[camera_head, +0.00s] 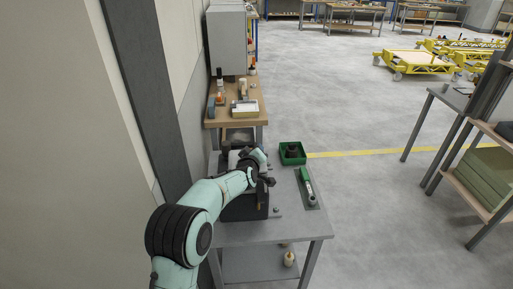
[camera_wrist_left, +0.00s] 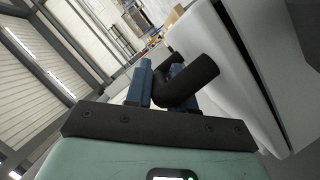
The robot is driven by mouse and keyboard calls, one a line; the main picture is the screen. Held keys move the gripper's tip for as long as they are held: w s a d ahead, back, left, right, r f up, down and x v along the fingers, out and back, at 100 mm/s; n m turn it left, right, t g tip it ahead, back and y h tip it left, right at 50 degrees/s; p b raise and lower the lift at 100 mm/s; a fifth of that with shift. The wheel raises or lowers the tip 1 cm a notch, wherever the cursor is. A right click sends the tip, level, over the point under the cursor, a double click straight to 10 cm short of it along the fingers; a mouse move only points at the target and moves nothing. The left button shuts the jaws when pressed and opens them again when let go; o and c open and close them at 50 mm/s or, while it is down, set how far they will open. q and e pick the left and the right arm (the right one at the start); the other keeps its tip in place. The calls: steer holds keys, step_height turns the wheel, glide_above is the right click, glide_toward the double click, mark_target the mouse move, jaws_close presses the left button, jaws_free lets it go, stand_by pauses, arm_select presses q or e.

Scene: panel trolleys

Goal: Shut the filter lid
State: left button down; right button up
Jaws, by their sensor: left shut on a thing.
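My left arm reaches over a grey workbench in the head view, and my left gripper (camera_head: 265,181) is at a dark box (camera_head: 245,207) there. In the left wrist view the blue fingers of the left gripper (camera_wrist_left: 163,86) are shut on a thick black curved handle (camera_wrist_left: 195,80). Beside the handle is a pale flat panel (camera_wrist_left: 228,62), which may be the filter lid. How far the lid stands open I cannot tell, as my arm hides much of the box in the head view. My right gripper is in neither view.
A green tray (camera_head: 292,153) with a dark round part and a green-and-white tool (camera_head: 308,186) lie to the right on the bench. A wooden shelf (camera_head: 248,113) with small items stands behind. A wall and dark pillar (camera_head: 150,85) are close on the left.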

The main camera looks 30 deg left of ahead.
arm_select(q)
steer(key=shift+d+f, duration=0.15)
steer(key=shift+f, duration=0.1)
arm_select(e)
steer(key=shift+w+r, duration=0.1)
arm_select(q)
steer(key=c, duration=1.1)
jaws_free()
steer(key=shift+o, duration=0.2)
steer(key=shift+r, duration=0.1)
steer(key=shift+s, duration=0.35)
steer(key=b+v, duration=0.1)
steer(key=v, duration=0.4)
steer(key=shift+d+r, duration=0.1)
steer(key=v, duration=0.7)
steer(key=shift+s, duration=0.2)
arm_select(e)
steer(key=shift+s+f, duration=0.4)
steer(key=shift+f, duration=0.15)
